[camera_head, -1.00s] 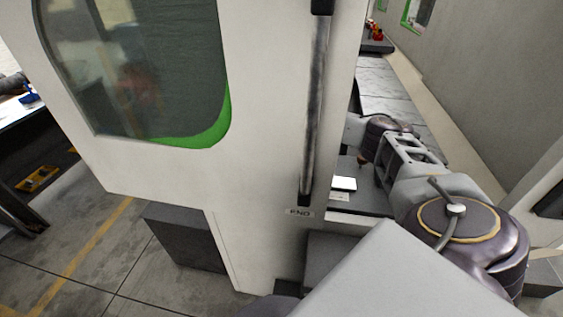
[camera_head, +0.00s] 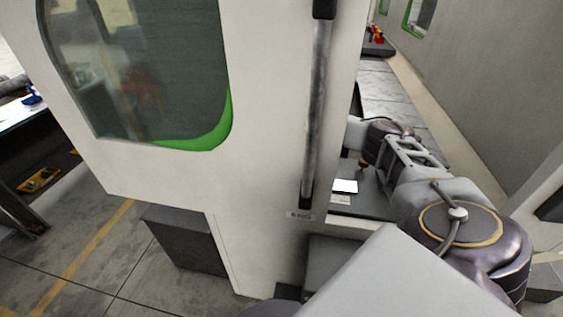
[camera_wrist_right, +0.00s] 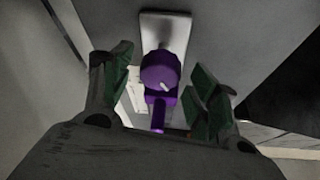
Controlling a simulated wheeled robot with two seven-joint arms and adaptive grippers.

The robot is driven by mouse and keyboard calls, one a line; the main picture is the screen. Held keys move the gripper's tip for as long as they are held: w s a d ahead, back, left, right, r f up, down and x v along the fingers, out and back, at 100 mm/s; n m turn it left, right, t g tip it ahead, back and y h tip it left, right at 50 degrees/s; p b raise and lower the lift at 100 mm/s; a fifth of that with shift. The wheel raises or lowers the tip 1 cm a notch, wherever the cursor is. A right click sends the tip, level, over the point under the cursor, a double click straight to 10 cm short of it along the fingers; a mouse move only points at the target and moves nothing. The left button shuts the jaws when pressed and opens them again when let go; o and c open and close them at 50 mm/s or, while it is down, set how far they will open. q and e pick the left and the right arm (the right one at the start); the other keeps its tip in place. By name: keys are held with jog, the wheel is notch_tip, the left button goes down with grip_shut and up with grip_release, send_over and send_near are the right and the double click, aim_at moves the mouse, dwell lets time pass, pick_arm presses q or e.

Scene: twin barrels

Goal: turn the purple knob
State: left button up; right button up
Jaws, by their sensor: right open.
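The purple knob (camera_wrist_right: 160,70) shows in the right wrist view, near the top middle, with a white mark on its face. It sits on a pale plate (camera_wrist_right: 165,28), and a purple stem-like part (camera_wrist_right: 158,108) extends below it. My right gripper (camera_wrist_right: 158,88) is open, its green-padded fingers on either side of the knob with visible gaps. I cannot tell how far the fingertips are from it in depth. In the head view my right arm reaches past the door edge, and neither the knob nor the right gripper's fingers can be made out. My left gripper is not in view.
A white door (camera_head: 265,130) with a green-edged window and a long dark vertical handle (camera_head: 316,110) stands close in front. A grey counter (camera_head: 385,88) runs behind my right arm. A dark box (camera_head: 185,237) sits on the floor at the lower left.

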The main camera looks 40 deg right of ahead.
jog(key=v, duration=1.2)
dwell(0.7)
jog(key=shift+w, duration=0.1)
dwell(0.7)
